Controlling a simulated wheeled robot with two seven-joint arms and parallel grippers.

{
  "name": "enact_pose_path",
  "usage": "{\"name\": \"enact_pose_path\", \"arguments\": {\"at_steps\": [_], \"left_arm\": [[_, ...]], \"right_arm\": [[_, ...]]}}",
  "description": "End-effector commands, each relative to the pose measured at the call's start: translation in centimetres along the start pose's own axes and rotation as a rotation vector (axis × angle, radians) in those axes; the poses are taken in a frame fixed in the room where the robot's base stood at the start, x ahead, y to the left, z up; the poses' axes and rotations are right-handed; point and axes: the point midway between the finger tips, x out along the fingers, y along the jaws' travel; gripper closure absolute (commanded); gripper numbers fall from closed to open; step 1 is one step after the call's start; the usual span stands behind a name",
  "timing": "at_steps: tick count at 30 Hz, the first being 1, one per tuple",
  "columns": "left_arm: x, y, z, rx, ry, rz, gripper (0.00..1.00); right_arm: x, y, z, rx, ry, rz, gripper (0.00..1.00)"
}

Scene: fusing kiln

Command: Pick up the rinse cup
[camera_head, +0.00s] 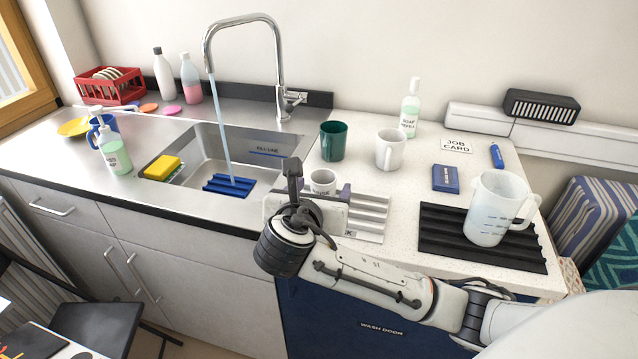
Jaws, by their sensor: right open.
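The lettering is too small to read surely, but this may be the rinse cup. Its lower part is hidden behind my right gripper (318,186). That gripper is open, with one dark finger left of the cup and the other finger at its right. I cannot tell whether either finger touches it. A green cup (334,141) and a larger white mug (390,150) stand behind it. My left gripper is not in view.
The sink (205,150) has running water and a blue mat. A ribbed white rack (368,215) lies right of the gripper. A clear jug (492,208) stands on a black mat (445,245). A soap bottle (410,108) stands at the back.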

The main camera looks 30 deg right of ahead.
Motion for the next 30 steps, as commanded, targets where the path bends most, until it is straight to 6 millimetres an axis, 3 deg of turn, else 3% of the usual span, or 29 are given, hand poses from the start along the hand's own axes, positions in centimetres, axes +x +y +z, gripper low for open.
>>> {"name": "enact_pose_path", "arguments": {"at_steps": [3, 6, 16, 25, 30], "left_arm": [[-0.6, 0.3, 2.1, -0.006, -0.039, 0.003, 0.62], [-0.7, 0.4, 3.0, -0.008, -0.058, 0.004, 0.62], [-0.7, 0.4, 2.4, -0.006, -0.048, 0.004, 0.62], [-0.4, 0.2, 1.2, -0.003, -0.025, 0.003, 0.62], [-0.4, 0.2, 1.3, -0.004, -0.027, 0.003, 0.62]], "right_arm": [[1.3, 0.0, 0.0, 0.002, 0.0, 0.0, 0.35], [2.0, 0.1, -0.1, 0.002, 0.002, 0.0, 0.35], [6.3, 0.8, -0.3, 0.003, 0.002, 0.0, 0.35], [6.9, 0.8, -0.4, 0.004, 0.002, 0.002, 0.35], [6.9, 0.8, -0.4, 0.004, 0.002, 0.002, 0.62]]}}
